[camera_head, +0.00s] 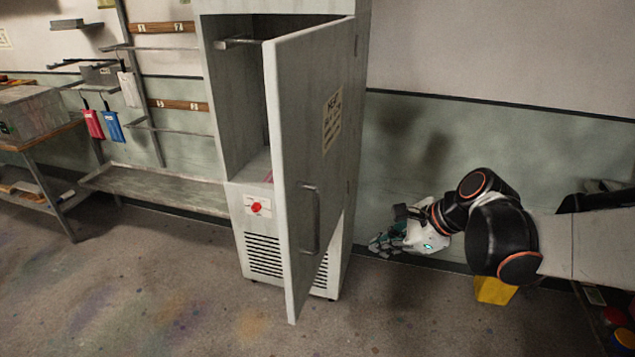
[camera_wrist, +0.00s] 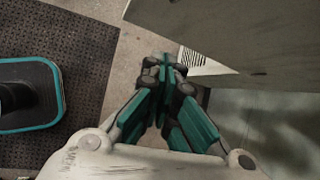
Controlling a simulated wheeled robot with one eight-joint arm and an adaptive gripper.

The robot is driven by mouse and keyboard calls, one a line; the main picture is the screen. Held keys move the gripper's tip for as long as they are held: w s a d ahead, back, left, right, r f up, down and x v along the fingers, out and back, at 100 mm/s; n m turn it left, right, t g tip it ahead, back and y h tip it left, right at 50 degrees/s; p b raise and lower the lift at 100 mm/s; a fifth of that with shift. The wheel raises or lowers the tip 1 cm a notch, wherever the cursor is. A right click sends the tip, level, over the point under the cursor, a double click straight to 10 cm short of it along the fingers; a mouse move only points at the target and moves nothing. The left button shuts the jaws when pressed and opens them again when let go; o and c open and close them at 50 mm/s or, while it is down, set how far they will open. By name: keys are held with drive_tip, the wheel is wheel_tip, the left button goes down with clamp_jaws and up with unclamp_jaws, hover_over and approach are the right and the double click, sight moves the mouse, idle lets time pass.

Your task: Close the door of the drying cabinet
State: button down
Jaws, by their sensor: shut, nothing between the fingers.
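The drying cabinet (camera_head: 345,225) is a tall grey cabinet in the middle of the head view. Its door (camera_head: 315,185) stands open, hinged on the cabinet's right side, with its free edge swung out toward the camera. The door carries a vertical bar handle (camera_head: 312,220) and a paper notice. My gripper (camera_head: 378,245) is to the right of the cabinet, near the wall, apart from the handle in the picture. In the wrist view its fingers (camera_wrist: 166,68) are together and empty. A grey panel (camera_wrist: 245,30) fills the upper right there; whether it is door or cabinet side is unclear.
A red knob (camera_head: 256,208) and vent slats (camera_head: 264,254) are on the cabinet's lower front. A rack with shelves (camera_head: 150,185) and a table (camera_head: 40,140) stand at left. A yellow object (camera_head: 494,291) sits below my arm. Floor before the cabinet is clear.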

drive_tip(key=w+a+f+m+y+b, duration=0.1)
drive_tip(key=w+a+f+m, duration=0.3)
drive_tip(key=a, duration=0.6)
drive_tip(key=shift+w+f+y, duration=0.4)
drive_tip(key=shift+w+f, duration=0.5)
drive_tip(key=shift+f, duration=0.25)
drive_tip(key=shift+a, duration=0.1)
